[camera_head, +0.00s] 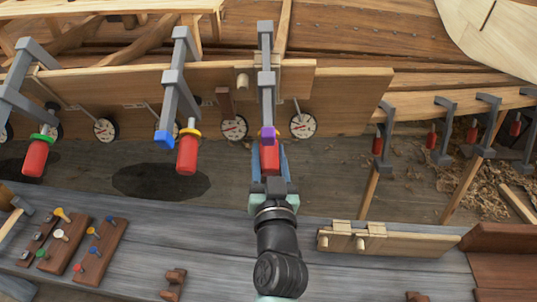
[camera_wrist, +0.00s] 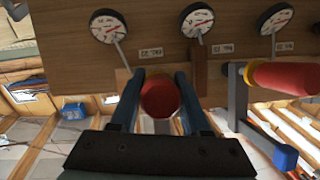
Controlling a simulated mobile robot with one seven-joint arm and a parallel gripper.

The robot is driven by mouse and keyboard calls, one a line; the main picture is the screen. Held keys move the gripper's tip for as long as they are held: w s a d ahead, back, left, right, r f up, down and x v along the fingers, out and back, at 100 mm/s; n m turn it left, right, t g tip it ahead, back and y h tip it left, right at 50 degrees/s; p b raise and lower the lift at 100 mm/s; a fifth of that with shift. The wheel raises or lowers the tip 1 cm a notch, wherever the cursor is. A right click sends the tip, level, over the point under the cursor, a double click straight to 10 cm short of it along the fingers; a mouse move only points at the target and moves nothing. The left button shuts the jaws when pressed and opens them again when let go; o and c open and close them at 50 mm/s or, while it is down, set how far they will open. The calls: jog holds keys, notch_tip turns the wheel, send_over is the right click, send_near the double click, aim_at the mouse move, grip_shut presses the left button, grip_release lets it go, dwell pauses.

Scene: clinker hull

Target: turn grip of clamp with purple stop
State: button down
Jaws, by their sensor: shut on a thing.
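The clamp with the purple stop (camera_head: 268,134) hangs on the plank edge of the hull in the middle of the head view. Its grey bar (camera_head: 266,95) rises above, and its red grip (camera_head: 269,158) points down toward me. My gripper (camera_head: 269,172) is shut on this red grip. In the wrist view the end of the grip (camera_wrist: 159,97) shows between the two blue-grey fingers of my gripper (camera_wrist: 158,100). The fingers lie on either side of it. The purple stop is hidden in the wrist view.
To the left hang a clamp with blue and yellow parts (camera_head: 187,152) and one with a green collar (camera_head: 36,155). Round dials (camera_head: 303,125) line the plank. A bench (camera_head: 215,250) with peg boards (camera_head: 98,246) lies below. Several clamps (camera_head: 442,130) hang at right.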

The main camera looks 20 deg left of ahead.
jog(key=shift+f, duration=0.15)
jog(key=m+y+b, duration=0.1)
jog(key=b, duration=0.2)
jog(key=shift+f+m, duration=0.1)
jog(key=shift+m, duration=0.2)
jog(key=shift+s+a+r+m+g+y+b, duration=0.15)
jog(key=shift+m+g+y+b, duration=0.35)
jog(key=shift+m+y+b, duration=0.6)
jog(key=shift+r+b, duration=0.1)
jog(key=shift+b, duration=0.2)
jog(key=shift+c, duration=1.9)
grip_release()
jog(key=r+b+v, duration=0.1)
jog(key=v, duration=1.2)
jog(key=shift+f, duration=0.35)
